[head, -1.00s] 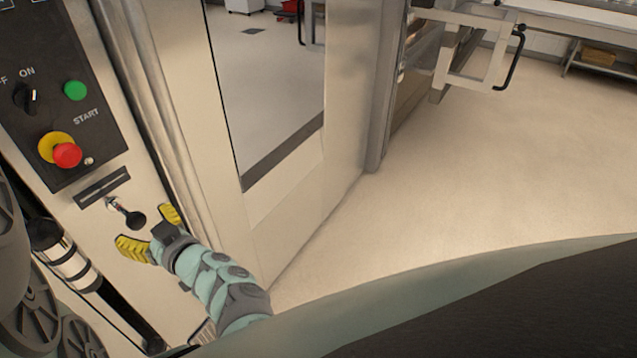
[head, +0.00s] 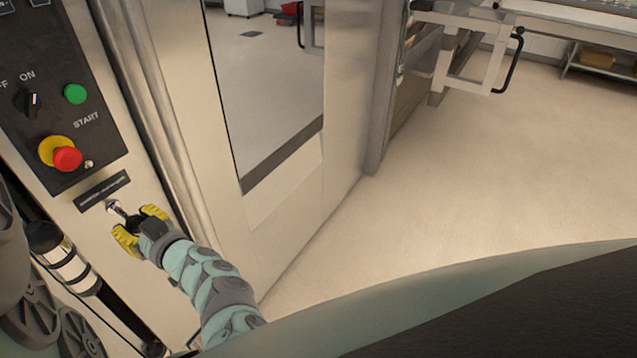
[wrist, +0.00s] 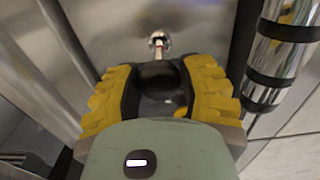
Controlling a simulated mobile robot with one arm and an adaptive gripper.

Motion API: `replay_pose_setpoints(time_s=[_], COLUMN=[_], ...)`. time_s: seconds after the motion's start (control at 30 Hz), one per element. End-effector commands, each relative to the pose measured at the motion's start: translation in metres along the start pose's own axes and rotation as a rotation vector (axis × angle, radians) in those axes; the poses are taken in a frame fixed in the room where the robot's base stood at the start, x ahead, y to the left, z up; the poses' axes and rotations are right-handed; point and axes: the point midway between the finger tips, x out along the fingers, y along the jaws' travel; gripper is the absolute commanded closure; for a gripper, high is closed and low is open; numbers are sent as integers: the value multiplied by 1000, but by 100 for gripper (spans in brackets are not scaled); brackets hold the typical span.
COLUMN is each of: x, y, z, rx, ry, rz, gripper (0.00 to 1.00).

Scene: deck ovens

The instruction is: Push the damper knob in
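The damper knob (wrist: 160,72) is a black ball on a thin metal rod. The rod (head: 117,208) stands out from the oven's front panel below a dark label plate (head: 103,190), with a bright length and a red mark showing. My gripper (head: 138,226) has yellow ribbed fingers, one on each side of the knob. In the wrist view my gripper (wrist: 160,85) appears closed on the ball, its dark inner pads against the knob's sides. The fingers partly hide the knob in the head view.
Above are a red emergency stop (head: 67,159), a green start button (head: 75,94) and an ON/OFF switch (head: 28,102). A shiny cylinder with black bands (wrist: 280,50) stands close beside my gripper. An oven door with a window (head: 270,90) is to the right.

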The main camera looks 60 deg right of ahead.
Motion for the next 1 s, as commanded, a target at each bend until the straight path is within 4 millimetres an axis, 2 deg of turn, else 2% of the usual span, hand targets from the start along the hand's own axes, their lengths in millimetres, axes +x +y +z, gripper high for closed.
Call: replay_pose_setpoints(time_s=[0.03, 0.33, 0.5, 0.8, 1.0], x=[0, 0, 3, 46, 54], y=[0, 0, 0, 1, 0], z=[0, 0, 0, 0, 0], rx=[0, 0, 0, -2, 0], ry=[0, 0, 1, 0, -1], rz=[0, 0, 0, 1, 2], gripper=[69, 100, 100, 100, 100])
